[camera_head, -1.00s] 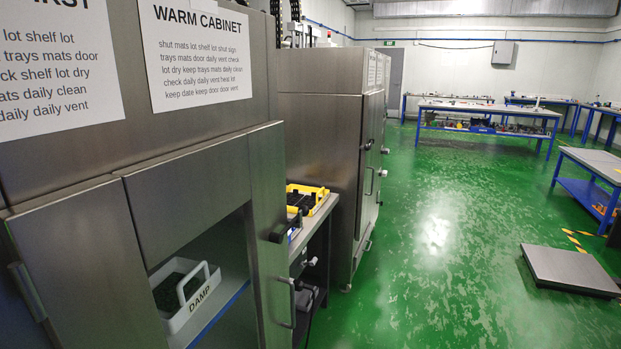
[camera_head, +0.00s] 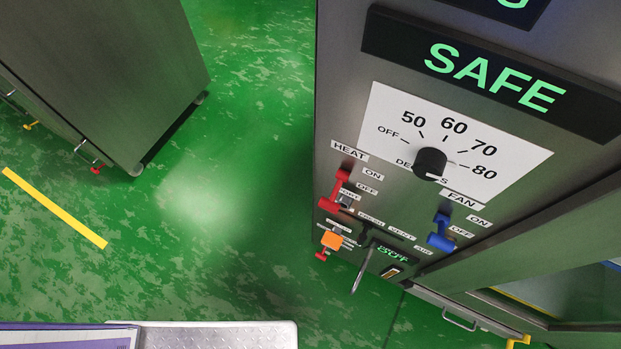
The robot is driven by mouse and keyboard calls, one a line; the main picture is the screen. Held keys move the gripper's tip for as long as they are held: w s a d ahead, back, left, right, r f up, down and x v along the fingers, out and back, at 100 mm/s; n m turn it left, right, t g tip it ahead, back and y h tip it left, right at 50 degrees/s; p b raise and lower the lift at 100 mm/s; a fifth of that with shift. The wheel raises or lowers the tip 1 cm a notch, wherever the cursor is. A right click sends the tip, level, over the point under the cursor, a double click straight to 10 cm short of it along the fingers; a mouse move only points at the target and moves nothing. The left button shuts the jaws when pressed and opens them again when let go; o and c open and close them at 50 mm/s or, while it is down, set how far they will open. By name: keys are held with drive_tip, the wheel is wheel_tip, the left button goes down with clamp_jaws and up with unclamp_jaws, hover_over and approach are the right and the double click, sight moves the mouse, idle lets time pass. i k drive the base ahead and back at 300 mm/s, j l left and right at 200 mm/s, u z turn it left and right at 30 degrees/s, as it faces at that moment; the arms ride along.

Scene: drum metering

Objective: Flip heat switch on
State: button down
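The heat switch (camera_head: 335,191) is a red lever on the left edge of the steel control panel (camera_head: 342,90), under the HEAT label (camera_head: 349,152). ON and OFF labels sit to its right, ON above OFF. The lever slants down, its broad end low, on the OFF side. My gripper is not in view, and nothing touches the switch.
A black dial (camera_head: 430,163), a blue fan switch (camera_head: 440,233) and an orange piece (camera_head: 331,240) share the panel. A green SAFE display (camera_head: 495,77) is above. A steel cabinet (camera_head: 95,70) stands left, across clear green floor (camera_head: 235,130).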

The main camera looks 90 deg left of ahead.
sight(342, 176)
drive_tip(key=u, duration=1.45)
